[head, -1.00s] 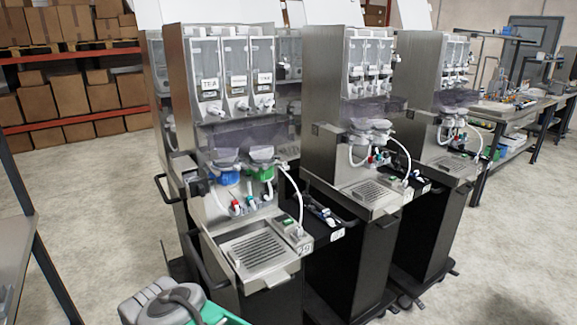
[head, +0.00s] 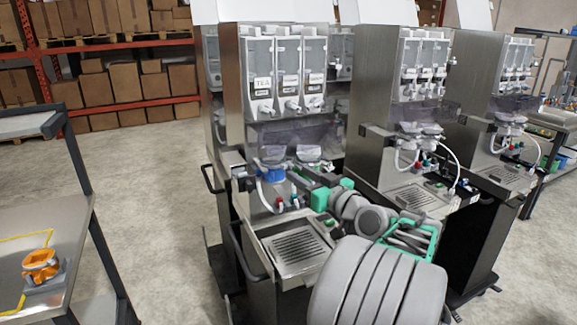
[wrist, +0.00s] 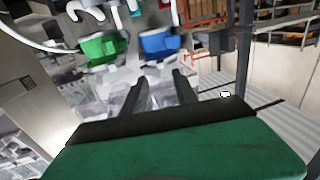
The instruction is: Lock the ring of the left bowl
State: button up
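The left bowl (head: 272,153) is on the nearest dispenser in the head view, with a blue ring (head: 270,171) below it. The right bowl (head: 308,154) is beside it; its green ring is hidden behind my arm in the head view. In the wrist view, which looks upside down, the blue ring (wrist: 158,44) and green ring (wrist: 103,48) lie beyond my fingers. My gripper (wrist: 161,82) is open, its two dark fingers apart and empty. It points toward the rings, apart from both, nearer in line with the blue one.
The drip tray (head: 297,246) is below the bowls. A white hose (head: 262,195) hangs left of the valves. More dispensers (head: 410,110) stand to the right. A table (head: 60,240) with an orange part (head: 40,264) is at the left. Floor between is clear.

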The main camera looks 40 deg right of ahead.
aim_at(286, 166)
jog(key=w, duration=0.2)
jog(key=w+p, duration=0.1)
jog(key=w, duration=0.3)
jog(key=shift+d, duration=0.25)
jog(key=shift+c, duration=0.5)
grip_shut()
